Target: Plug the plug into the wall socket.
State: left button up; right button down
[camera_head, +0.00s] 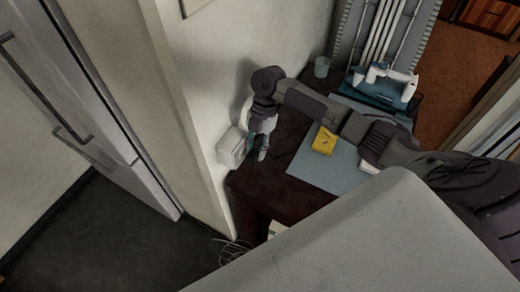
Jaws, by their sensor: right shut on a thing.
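A white box-shaped wall socket (231,148) is on the pale wall, just left of the dark table's far left edge. My right gripper (257,153) points down close beside the socket's right side. It is shut on the plug, which is too small and too covered by the fingers to make out. I cannot tell whether the plug touches the socket. My left gripper is not in view.
A dark table (300,190) carries a blue-grey mat (317,172), a yellow item (324,140), a glass (321,67) and a white-and-teal sewing machine (381,84). A loose pale cable (234,251) hangs by the table's lower left. A fridge stands at left.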

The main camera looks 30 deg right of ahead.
jog(key=shift+w+a+r+t, duration=0.3)
jog(key=shift+w+a+r, duration=0.25)
jog(key=shift+w, duration=0.2)
jog(key=c, duration=0.8)
grip_release()
jog(key=v, duration=0.5)
jog(key=shift+d+r, duration=0.3)
jog(key=shift+d, duration=0.05)
jog(key=shift+s+d+r, duration=0.35)
jog(key=shift+d+r, duration=0.2)
jog(key=shift+d, duration=0.15)
